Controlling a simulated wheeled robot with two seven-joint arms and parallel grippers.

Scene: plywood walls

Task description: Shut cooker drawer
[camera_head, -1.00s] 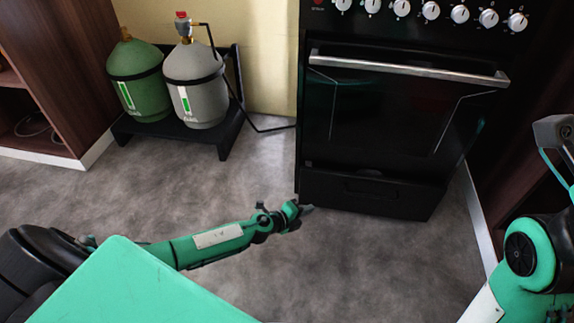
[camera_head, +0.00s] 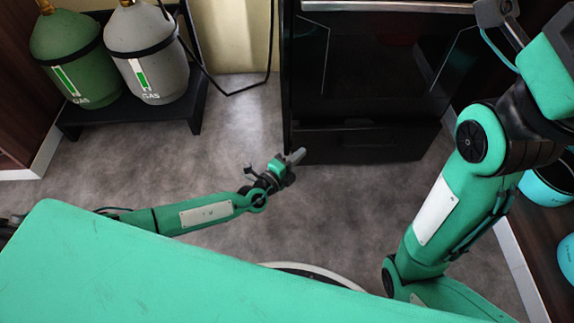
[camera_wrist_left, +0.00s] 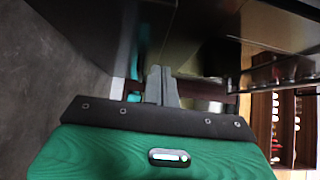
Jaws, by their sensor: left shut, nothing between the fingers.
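The black cooker (camera_head: 380,65) stands at the upper middle in the head view. Its drawer (camera_head: 370,143) is the low black front under the oven door, with a dark handle recess near its top edge. Dark on dark, I cannot tell how far it stands out. My left gripper (camera_head: 297,156) is shut and empty, its tip at the drawer's lower left corner; touching or just apart is unclear. In the left wrist view its grey fingers (camera_wrist_left: 161,86) lie together in front of a dark, shiny surface.
A green gas bottle (camera_head: 70,60) and a grey gas bottle (camera_head: 145,55) stand on a black rack (camera_head: 128,124), left of the cooker, with a black hose. A wooden shelf with teal pots (camera_head: 545,187) is at right. Grey floor before the cooker is clear.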

